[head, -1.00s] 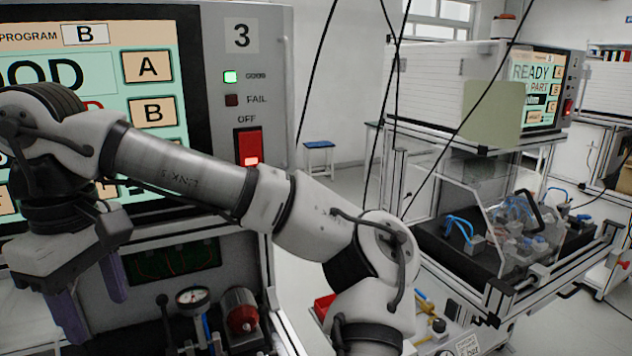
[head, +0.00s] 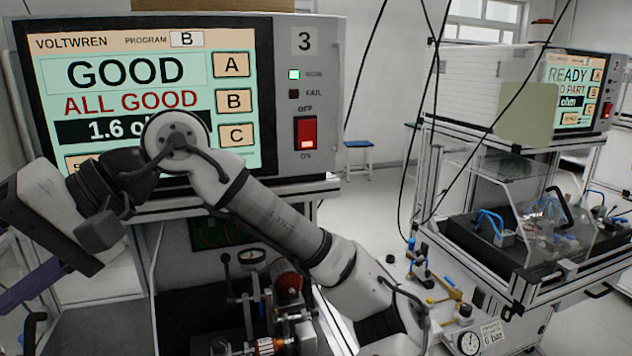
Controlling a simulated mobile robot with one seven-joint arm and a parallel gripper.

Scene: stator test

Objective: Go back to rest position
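My gripper (head: 14,262) is at the left edge of the head view, turned sideways with its fingers pointing left. One purple finger shows clearly; the other is mostly cut off by the picture edge. The fingers stand apart and I see nothing held between them. My arm reaches across the front of test station 3 (head: 307,72). Its screen (head: 150,75) reads GOOD, ALL GOOD, 1.6 ohm, partly hidden by my arm. The green lamp (head: 294,74) is lit.
A second station (head: 480,85) with a clear guard (head: 540,205) stands at the right. Black cables hang between. A blue stool (head: 358,145) stands behind.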

